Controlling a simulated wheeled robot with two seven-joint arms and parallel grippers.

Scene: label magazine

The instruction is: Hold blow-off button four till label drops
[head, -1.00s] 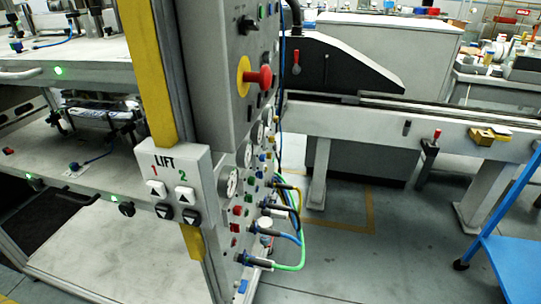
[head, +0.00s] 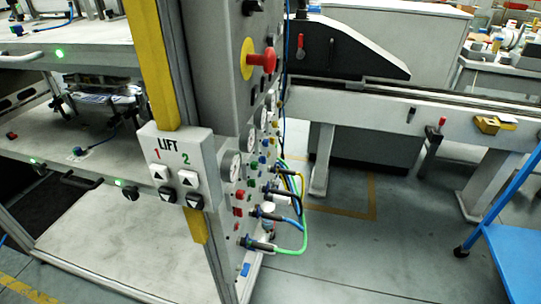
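Neither of my grippers is in the head view. A grey control panel (head: 218,55) stands upright in the middle, seen at a steep angle. It carries a red mushroom button on a yellow ring (head: 261,60), round gauges (head: 235,165) and small coloured buttons (head: 238,197). I cannot tell which of these is blow-off button four; no such marking is readable. A LIFT box (head: 178,170) with columns 1 and 2 and arrow buttons is on the yellow post. No label is recognisable in view.
Blue and green hoses (head: 303,235) loop out from the panel's right side. Shelves (head: 75,130) with green lights are at left. A long grey conveyor beam (head: 385,103) runs behind, and a blue cart (head: 515,245) stands at lower right. Grey floor between is clear.

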